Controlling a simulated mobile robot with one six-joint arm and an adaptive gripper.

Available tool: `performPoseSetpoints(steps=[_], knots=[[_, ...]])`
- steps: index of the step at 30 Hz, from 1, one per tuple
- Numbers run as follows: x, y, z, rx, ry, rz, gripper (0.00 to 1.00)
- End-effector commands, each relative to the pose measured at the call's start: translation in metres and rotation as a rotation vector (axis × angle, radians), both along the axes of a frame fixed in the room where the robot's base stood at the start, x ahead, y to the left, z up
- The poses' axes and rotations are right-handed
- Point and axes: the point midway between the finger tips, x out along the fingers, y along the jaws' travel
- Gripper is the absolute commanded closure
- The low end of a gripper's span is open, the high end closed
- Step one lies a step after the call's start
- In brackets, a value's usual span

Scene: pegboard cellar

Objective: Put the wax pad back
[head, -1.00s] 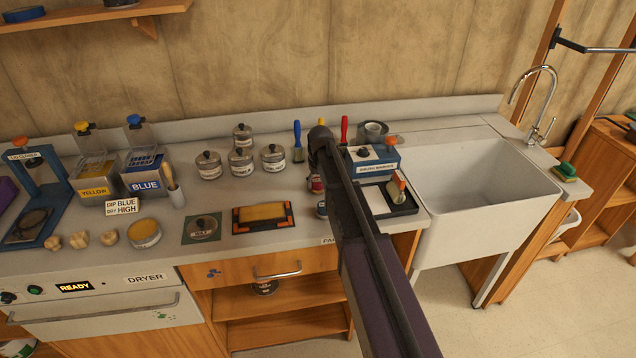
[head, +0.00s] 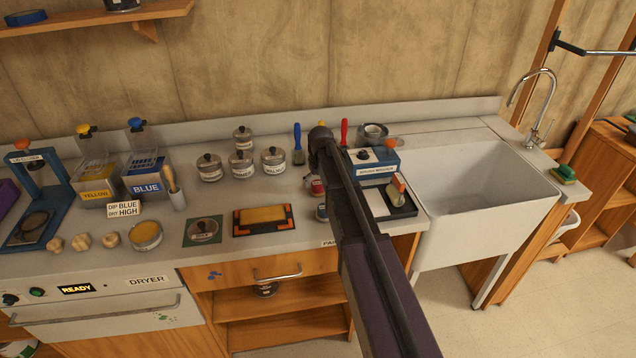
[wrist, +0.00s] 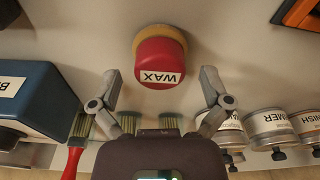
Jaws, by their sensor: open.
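The wax pad (wrist: 161,62) is a red, round-topped piece with a white WAX label and a tan rim at its far end. It stands on the pale counter, between and just beyond the tips of my gripper (wrist: 160,85) in the wrist view. My gripper is open and empty, with one finger on each side. In the head view a red bit of the pad (head: 317,187) shows at the left edge of my arm, which hides the rest and my gripper's tips.
An orange-and-black framed tray with a yellow pad (head: 264,232) lies left of my arm. Several lidded tins (head: 274,161) stand behind. A blue brush-washer box (head: 376,172) and a black tray (head: 407,210) are to the right, before the sink (head: 470,200).

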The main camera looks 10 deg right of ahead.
Motion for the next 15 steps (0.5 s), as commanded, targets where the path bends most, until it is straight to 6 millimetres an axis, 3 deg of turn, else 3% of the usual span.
performPoseSetpoints(steps=[15], knots=[[-0.005,-0.001,0.046,0.0,0.0,0.0,0.02]])
